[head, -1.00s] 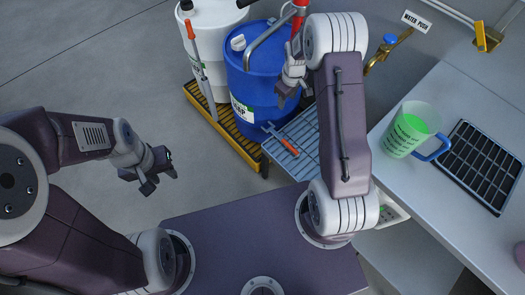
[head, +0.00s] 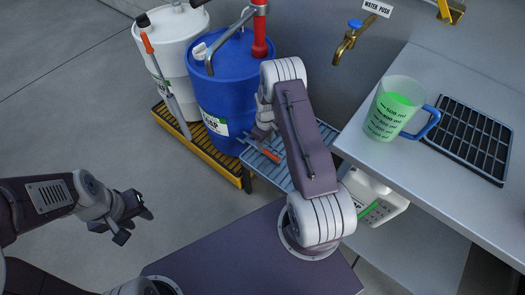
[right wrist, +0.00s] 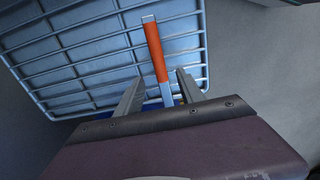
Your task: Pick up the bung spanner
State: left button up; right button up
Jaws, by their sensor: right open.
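The bung spanner (head: 269,155), a grey metal bar with an orange grip, lies on the grey wire rack (head: 276,178) in front of the blue drum. My right gripper (head: 260,134) is low over the rack at the spanner, partly hidden by my arm. In the right wrist view the spanner (right wrist: 156,52) runs between the two open fingers (right wrist: 158,84), its orange grip just beyond them. I cannot tell how high above it the fingers are. My left gripper (head: 136,224) is open and empty above the floor at left.
The blue drum (head: 225,85) and white drum (head: 180,45) stand on a yellow-edged grating (head: 205,145). Another orange-handled tool (head: 160,75) leans on the white drum. At right, a bench holds a jug of green liquid (head: 390,112) and a black tray (head: 468,138).

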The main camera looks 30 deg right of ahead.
aim_at(265, 150)
notch_tip(265, 150, down, 4)
jog(key=shift+s+f+b, duration=0.1)
jog(key=shift+f+b, duration=0.15)
jog(key=shift+b, duration=0.4)
jog(key=shift+r, duration=0.15)
grip_shut()
